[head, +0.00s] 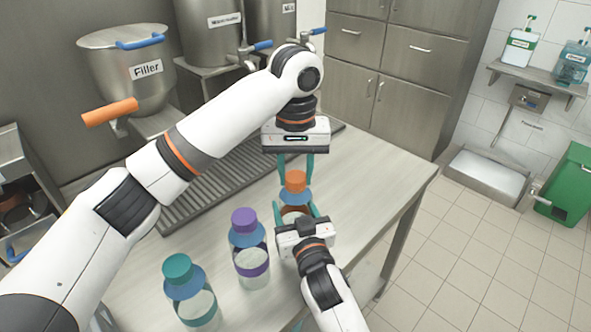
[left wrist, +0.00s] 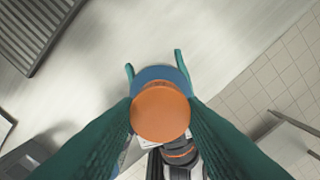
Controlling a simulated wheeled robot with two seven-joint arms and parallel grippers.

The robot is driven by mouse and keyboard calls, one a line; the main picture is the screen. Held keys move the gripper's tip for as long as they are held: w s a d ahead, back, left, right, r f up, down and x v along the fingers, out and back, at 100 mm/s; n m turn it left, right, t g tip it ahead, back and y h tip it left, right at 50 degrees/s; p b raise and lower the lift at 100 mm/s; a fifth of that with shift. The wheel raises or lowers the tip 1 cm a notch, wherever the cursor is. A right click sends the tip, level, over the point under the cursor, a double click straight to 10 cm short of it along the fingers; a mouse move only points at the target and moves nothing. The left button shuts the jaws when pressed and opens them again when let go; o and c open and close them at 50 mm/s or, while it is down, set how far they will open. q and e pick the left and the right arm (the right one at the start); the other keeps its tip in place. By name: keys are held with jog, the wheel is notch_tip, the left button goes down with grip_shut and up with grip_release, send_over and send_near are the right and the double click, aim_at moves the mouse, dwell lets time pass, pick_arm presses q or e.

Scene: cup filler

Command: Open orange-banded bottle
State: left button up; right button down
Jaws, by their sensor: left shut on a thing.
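The orange-banded bottle (head: 291,213) has a blue shoulder and an orange cap (head: 295,181); it stands upright near the table's right edge. My left gripper (head: 296,172) comes down from above with its green fingers on either side of the orange cap, shut on it. In the left wrist view the round cap (left wrist: 160,111) sits between the green fingers, with the blue shoulder (left wrist: 160,74) below it. My right gripper (head: 296,209) is lower, its fingers around the bottle's body, which they appear to hold. The lower part of the bottle is hidden behind that gripper.
A purple-capped bottle (head: 250,251) and a teal-capped bottle (head: 190,292) stand to the left on the table. The Filler tank (head: 125,68) with an orange handle (head: 110,111) and a drain grate (head: 205,187) are at the back. The table (head: 375,170) is clear to the right.

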aim_at(296, 176)
pick_arm(q)
jog(key=shift+r, duration=0.15)
jog(key=shift+r, duration=0.95)
jog(key=shift+r, duration=0.1)
jog(key=shift+r, duration=1.95)
pick_arm(e)
jog(key=shift+c, duration=1.6)
grip_release()
